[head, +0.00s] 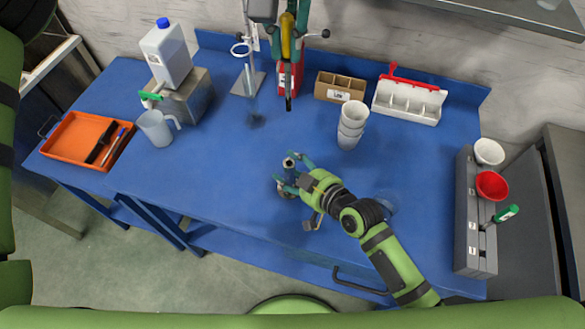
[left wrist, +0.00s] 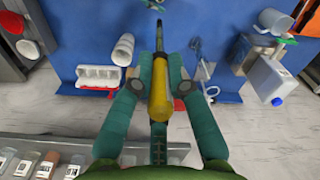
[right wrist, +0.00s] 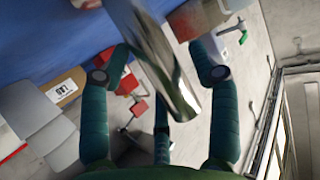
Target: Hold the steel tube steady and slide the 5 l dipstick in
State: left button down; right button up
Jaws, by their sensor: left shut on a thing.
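My left gripper (head: 287,32) is shut on the yellow handle of a dipstick (left wrist: 160,95) at the back of the table. The dark shaft of the dipstick (head: 288,88) points down and ends above the blue table, apart from the tube. A shiny steel tube (head: 289,163) stands near the table's middle, its open top showing. My right gripper (head: 293,174) has its fingers on either side of the tube. In the right wrist view the tube (right wrist: 158,62) lies between widely spread fingers, with gaps visible on both sides. No size marking is readable on the dipstick.
A ring stand (head: 248,80) and a red object (head: 290,80) are behind the tube. Stacked white cups (head: 351,124) stand to its right. A jug (head: 157,128) and orange tray (head: 72,141) are at left. A grey case (head: 466,210) is at right. Table around the tube is clear.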

aim_at(288, 110)
jog(key=c, duration=0.8)
pick_arm(q)
notch_tip(288, 110, down, 10)
jog(key=m, duration=0.4)
jog(key=shift+w+r, duration=0.15)
jog(key=shift+r, duration=0.05)
pick_arm(e)
jog(key=shift+o, duration=0.2)
